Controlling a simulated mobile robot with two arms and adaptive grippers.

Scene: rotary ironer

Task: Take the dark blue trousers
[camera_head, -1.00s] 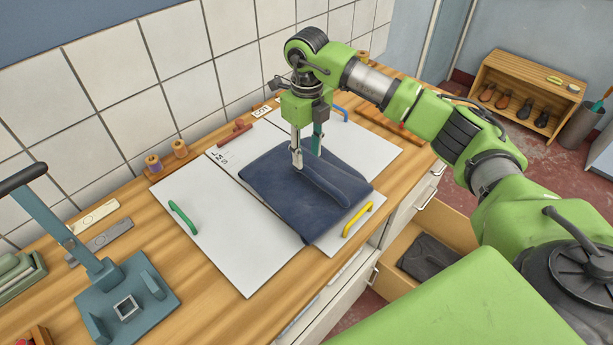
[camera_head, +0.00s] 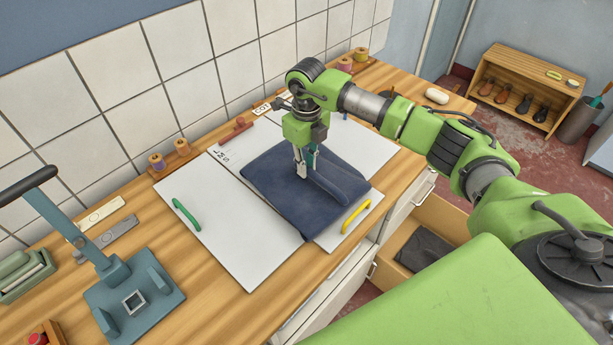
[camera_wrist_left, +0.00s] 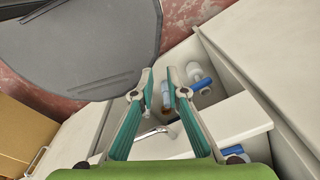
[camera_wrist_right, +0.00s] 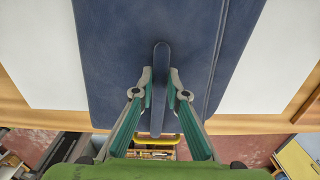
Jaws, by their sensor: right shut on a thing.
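The dark blue trousers (camera_head: 272,185) lie folded into a flat bundle on the white folding board (camera_head: 225,235), with a raised ridge along the top. My right gripper (camera_head: 305,168) points down and is shut on this ridge. In the right wrist view the two fingertips (camera_wrist_right: 161,78) sit on either side of the ridge of the trousers (camera_wrist_right: 110,45). The bundle still rests on the board. My left gripper (camera_wrist_left: 160,78) shows only in its wrist view, its fingers apart with nothing between them, above an open drawer (camera_wrist_left: 215,85).
The board has a green handle (camera_head: 186,217) and a yellow handle (camera_head: 357,217). A blue-grey stand (camera_head: 130,300) is at the front left. An open drawer (camera_head: 455,225) below the counter holds a dark folded cloth (camera_head: 422,250). The tiled wall is behind the board.

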